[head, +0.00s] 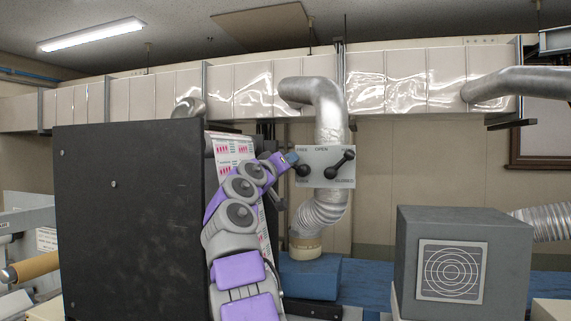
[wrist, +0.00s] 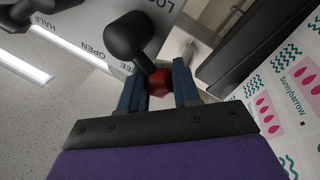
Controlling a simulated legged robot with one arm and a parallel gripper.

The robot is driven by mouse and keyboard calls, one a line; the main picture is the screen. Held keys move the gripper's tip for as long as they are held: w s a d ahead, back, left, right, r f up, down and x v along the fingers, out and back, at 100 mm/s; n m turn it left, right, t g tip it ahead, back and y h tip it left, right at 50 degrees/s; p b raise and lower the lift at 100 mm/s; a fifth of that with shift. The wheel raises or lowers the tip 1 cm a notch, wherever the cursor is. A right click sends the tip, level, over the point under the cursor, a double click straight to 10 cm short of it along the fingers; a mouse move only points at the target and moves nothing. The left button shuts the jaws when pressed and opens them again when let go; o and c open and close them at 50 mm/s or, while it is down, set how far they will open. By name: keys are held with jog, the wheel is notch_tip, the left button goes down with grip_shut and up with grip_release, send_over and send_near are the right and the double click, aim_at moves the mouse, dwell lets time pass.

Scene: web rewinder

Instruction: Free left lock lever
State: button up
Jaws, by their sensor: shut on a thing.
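The label plate (head: 325,168) on the silver duct carries two black levers. In the head view the left lock lever (head: 303,170) is partly hidden by my gripper (head: 288,160), which reaches it from the left. In the wrist view the lever (wrist: 128,36) is black with a red end (wrist: 159,82). My gripper's blue fingers (wrist: 159,86) are shut on that red end, one on each side. The plate shows here too (wrist: 92,28), with the words OPEN, HALF and part of FREE and LOCK. The right lever (head: 340,162) slants up to the right, clear of my gripper.
A large black cabinet (head: 130,215) stands to the left of my arm. A printed web (head: 232,147) lies close beside the arm, and also in the wrist view (wrist: 292,85). A grey box (head: 463,260) stands at right. Silver ducting (head: 330,110) runs behind the plate.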

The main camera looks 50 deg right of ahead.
jog(key=shift+m+p, duration=0.45)
jog(key=shift+m, duration=0.15)
jog(key=shift+s+d+r+m+g+p, duration=0.25)
jog(key=shift+m+p, duration=0.2)
jog(key=shift+m, duration=0.25)
jog(key=shift+s+r+m+g+p, duration=0.1)
jog(key=shift+r+m+g+p, duration=0.25)
jog(key=shift+m, duration=0.35)
jog(key=shift+f, duration=0.1)
jog(key=o, duration=0.9)
jog(key=shift+w+d, duration=0.1)
jog(key=shift+w, duration=0.1)
jog(key=shift+o, duration=0.7)
jog(key=shift+d, duration=0.1)
jog(key=shift+s+d, duration=0.1)
jog(key=shift+s, duration=0.05)
